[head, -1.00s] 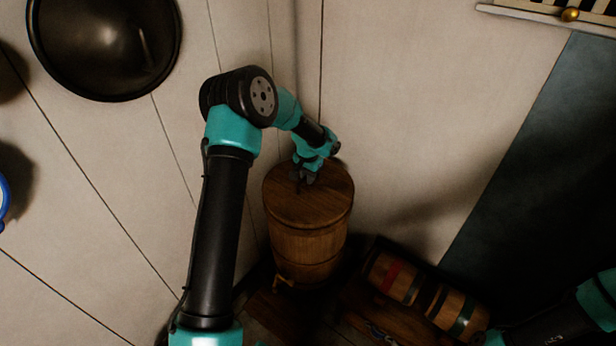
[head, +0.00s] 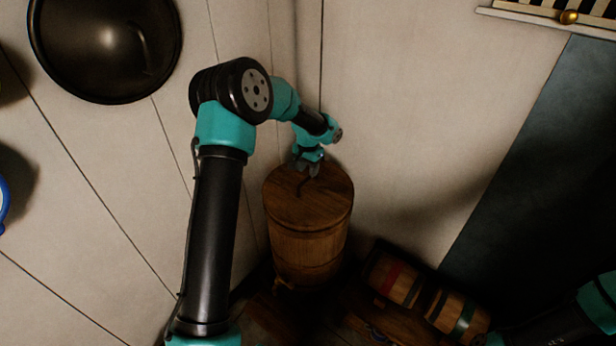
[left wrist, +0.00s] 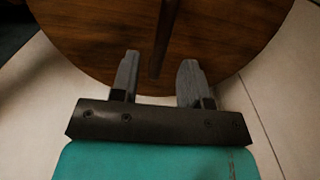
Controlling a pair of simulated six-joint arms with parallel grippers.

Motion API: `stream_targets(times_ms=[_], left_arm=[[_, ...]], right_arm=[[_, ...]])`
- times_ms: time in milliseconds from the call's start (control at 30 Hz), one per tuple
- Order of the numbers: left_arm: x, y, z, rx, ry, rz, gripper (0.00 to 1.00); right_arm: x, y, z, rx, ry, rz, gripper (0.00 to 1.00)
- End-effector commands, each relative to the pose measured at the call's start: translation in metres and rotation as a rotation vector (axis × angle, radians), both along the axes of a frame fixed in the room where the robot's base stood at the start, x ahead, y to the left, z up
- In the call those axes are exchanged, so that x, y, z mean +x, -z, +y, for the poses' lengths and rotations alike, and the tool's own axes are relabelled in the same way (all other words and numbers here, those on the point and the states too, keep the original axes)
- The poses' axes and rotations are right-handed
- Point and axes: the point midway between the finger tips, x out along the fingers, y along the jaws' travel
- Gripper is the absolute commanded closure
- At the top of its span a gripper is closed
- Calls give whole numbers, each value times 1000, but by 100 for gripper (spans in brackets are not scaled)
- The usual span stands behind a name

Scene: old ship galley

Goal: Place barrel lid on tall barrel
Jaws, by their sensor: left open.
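The wooden barrel lid (head: 325,205) is round and brown and sits on top of the tall barrel (head: 305,255) in the corner. A dark handle (head: 301,187) stands up from the lid. My left gripper (head: 307,172) is open and empty just above the lid, behind the handle. In the left wrist view the lid (left wrist: 225,30) fills the top, and the handle (left wrist: 164,40) lies in line with the gap between the open fingers (left wrist: 158,82). My right gripper is not visible; only part of the right arm shows at the lower right.
Two small banded kegs, one with a red band (head: 394,279) and one with a green band (head: 456,313), lie right of the barrel. Walls stand close behind and left of it. A dark round pan or lid (head: 105,45) hangs on the left wall.

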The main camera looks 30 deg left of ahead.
Motion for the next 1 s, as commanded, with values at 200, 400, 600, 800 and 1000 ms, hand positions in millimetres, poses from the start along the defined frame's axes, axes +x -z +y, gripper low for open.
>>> stream_targets(times_ms=[200,400,600,800,1000], left_arm=[[1,-43,0,0,-1,-4,58],[0,-67,1,1,0,-2,58],[0,-72,0,0,-1,0,58],[0,-72,0,0,0,0,58],[0,-72,0,0,0,0,58]], right_arm=[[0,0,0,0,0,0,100],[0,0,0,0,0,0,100],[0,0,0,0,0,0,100],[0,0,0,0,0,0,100],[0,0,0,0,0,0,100]])
